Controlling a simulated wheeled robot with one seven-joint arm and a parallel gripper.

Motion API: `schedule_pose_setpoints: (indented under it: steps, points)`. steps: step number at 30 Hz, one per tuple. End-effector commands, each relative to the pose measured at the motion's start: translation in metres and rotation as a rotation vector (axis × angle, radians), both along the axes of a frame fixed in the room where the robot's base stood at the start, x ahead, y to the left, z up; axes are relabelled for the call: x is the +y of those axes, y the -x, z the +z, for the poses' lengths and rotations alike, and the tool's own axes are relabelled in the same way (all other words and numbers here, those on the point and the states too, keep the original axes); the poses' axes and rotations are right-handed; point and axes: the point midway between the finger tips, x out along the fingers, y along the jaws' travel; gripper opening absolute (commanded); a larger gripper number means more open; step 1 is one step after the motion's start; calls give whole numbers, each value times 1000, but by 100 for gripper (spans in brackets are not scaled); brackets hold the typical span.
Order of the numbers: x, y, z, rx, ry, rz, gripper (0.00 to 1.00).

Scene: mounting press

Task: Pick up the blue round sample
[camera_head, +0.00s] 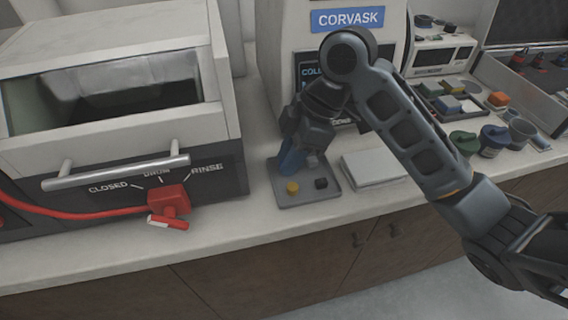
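A grey tray (325,196) sits on the counter in front of the CORVASK machine. A yellow round sample (292,188) and a black sample (321,183) lie in its front part. My gripper (299,165) points down over the back left part of the tray. A blue shape (289,161) shows at the gripper's lower end; I cannot tell whether it is a finger or the blue round sample. No blue round sample shows clearly apart from it. The gripper hides the back of the tray, and its finger opening is too small to make out.
The CORVASK machine (347,19) stands behind the tray. A flat pale slab (374,168) lies right of it. A basin unit with a metal handle (117,173) and red valve (169,199) stands left. Several cups and coloured blocks crowd the right counter.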

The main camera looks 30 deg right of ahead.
Motion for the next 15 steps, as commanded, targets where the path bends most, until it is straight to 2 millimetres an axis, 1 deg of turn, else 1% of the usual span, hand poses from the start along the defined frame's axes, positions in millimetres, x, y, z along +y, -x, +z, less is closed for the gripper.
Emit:
schedule_pose_setpoints:
  steps: [1, 7, 15]
  points:
    - [0, 0, 0, 0, 0, 0, 18]
    - [0, 0, 0, 0, 0, 0, 0]
    - [0, 0, 0, -1, 0, 0, 0]
